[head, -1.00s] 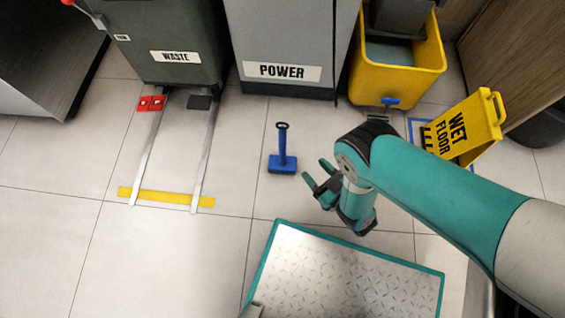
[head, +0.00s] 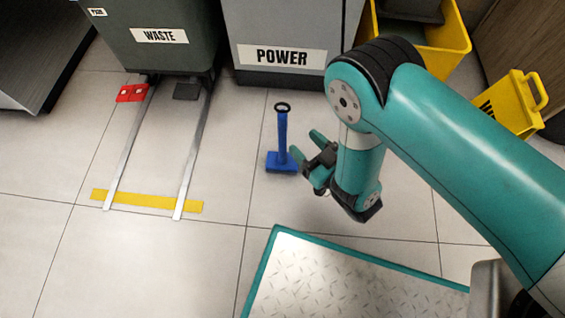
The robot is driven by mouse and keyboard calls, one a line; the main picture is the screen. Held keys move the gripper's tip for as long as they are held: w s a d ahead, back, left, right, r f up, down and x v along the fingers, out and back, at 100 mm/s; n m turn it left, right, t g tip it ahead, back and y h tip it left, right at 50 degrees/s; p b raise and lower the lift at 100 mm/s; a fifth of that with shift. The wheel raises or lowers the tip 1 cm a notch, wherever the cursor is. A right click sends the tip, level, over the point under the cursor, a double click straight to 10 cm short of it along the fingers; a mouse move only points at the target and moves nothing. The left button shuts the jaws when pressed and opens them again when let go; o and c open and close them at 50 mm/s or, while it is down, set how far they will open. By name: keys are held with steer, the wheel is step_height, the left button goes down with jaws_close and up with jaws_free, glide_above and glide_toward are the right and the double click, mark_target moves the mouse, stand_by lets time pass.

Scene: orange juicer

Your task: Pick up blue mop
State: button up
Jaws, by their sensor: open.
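The blue mop (head: 283,135) stands upright on the tiled floor near the middle of the head view. It has a flat blue block at its base and a dark ring at the top of its handle. My gripper (head: 305,147) is just to the right of the handle, with its fingers apart and pointing left toward it. One finger appears very close to the lower handle; I cannot tell whether they touch. No part of the mop is clearly held.
A grey POWER cabinet (head: 290,30) stands behind the mop, and a green WASTE bin (head: 160,40) is at the back left. A yellow bucket (head: 450,50) and a yellow sign (head: 520,100) are at right. A metal-topped platform (head: 330,290) lies in front.

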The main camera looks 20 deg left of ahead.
steer(key=b+x, duration=0.4)
steer(key=x, duration=0.1)
steer(key=shift+w+a, duration=0.15)
steer(key=shift+a, duration=0.15)
steer(key=b+x, duration=0.3)
steer(key=x, duration=0.1)
steer(key=shift+w+a+r, duration=0.15)
steer(key=shift+w+a, duration=0.25)
steer(key=shift+a, duration=0.05)
steer(key=c, duration=1)
steer(key=shift+r, duration=0.15)
step_height(320, 180, up, 20)
steer(key=p, duration=1.2)
glide_above(285, 124)
steer(key=x, duration=0.3)
steer(key=shift+w, duration=0.15)
